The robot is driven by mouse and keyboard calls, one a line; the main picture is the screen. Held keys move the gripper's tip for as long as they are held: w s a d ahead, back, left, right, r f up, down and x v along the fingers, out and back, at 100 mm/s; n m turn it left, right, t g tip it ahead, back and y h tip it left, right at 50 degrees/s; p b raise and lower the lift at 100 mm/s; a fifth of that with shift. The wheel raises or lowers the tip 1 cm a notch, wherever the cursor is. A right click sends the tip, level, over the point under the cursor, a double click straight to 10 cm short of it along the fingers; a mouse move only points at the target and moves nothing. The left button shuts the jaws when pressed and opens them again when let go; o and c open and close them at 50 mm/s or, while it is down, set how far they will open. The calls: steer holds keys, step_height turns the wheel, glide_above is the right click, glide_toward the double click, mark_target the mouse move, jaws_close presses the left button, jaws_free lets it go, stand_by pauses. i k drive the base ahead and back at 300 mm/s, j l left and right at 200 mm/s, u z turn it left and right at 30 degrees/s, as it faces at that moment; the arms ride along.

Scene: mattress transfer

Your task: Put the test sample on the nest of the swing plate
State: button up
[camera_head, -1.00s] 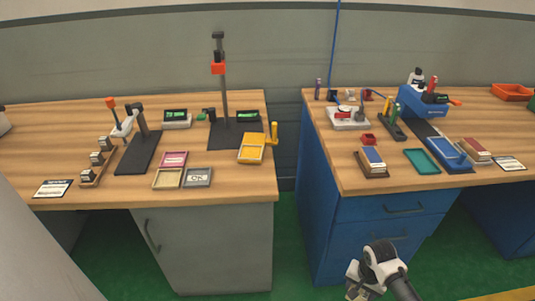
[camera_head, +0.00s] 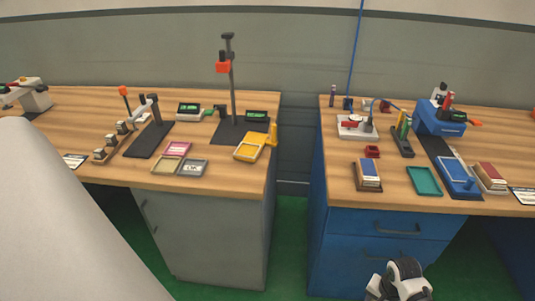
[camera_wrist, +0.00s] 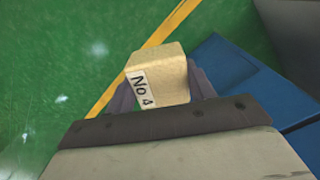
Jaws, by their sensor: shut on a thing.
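The test sample, a pale yellow block marked "No 4" (camera_wrist: 157,66), sits between the fingers of my gripper (camera_wrist: 162,88) in the wrist view. My gripper is shut on it, above green floor. In the head view only part of my arm's end shows at the bottom edge, and the block is out of sight. A yellow plate with a square recess (camera_head: 249,152) and an upright yellow handle sits at the right of the left bench. A blue plate with an upright blue post (camera_head: 458,172) lies on the right bench. I cannot tell for certain which is the swing plate.
The blue-fronted right bench (camera_head: 330,190) holds a teal tray (camera_head: 424,181) and stacked blocks (camera_head: 368,175). A gap separates the benches.

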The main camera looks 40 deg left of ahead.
mark_target(249, 150)
steer(key=u, duration=1.05)
